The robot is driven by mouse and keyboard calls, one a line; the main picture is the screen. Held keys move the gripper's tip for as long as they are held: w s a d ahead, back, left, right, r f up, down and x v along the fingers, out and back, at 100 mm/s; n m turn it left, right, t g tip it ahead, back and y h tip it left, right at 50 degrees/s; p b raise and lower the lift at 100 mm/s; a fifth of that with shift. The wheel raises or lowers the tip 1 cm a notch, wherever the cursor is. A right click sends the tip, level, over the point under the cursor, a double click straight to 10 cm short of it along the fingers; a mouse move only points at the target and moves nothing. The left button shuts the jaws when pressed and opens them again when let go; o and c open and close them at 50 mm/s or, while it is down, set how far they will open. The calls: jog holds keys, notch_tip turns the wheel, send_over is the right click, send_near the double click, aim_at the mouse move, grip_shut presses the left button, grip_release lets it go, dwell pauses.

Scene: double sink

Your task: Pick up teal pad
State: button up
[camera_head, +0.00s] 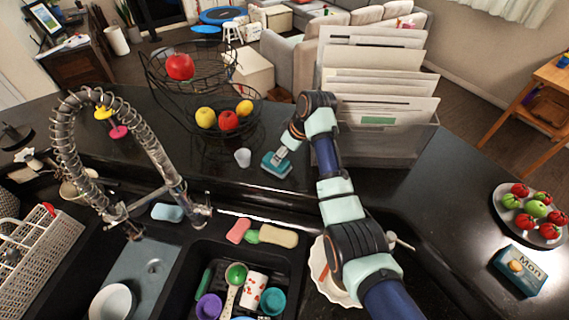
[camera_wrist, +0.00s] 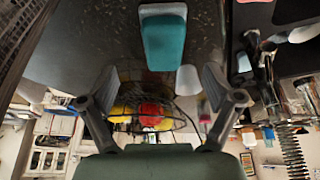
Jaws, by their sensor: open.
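The teal pad (camera_head: 277,166) lies on the raised black counter, right of a small white cup. In the wrist view the teal pad (camera_wrist: 164,42) has a pale upper end and appears beyond the fingertips, near the top middle. My gripper (camera_head: 284,152) is at the pad's upper right edge in the head view. In the wrist view my gripper (camera_wrist: 161,88) has its two fingers spread wide with nothing between them. I cannot tell whether a finger touches the pad.
A wire fruit basket (camera_head: 205,118) and the white cup (camera_head: 243,157) stand left of the pad. A file rack (camera_head: 400,150) stands close to the right of my arm. A coiled faucet (camera_head: 140,150) rises over the sinks. A pink sponge (camera_head: 238,230) lies at the sink edge.

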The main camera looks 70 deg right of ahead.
jog(key=x, duration=0.7)
jog(key=shift+w+a+f, duration=0.15)
jog(key=shift+w+a, duration=0.1)
jog(key=shift+w, duration=0.1)
jog(key=c, duration=1.3)
notch_tip(320, 180, up, 20)
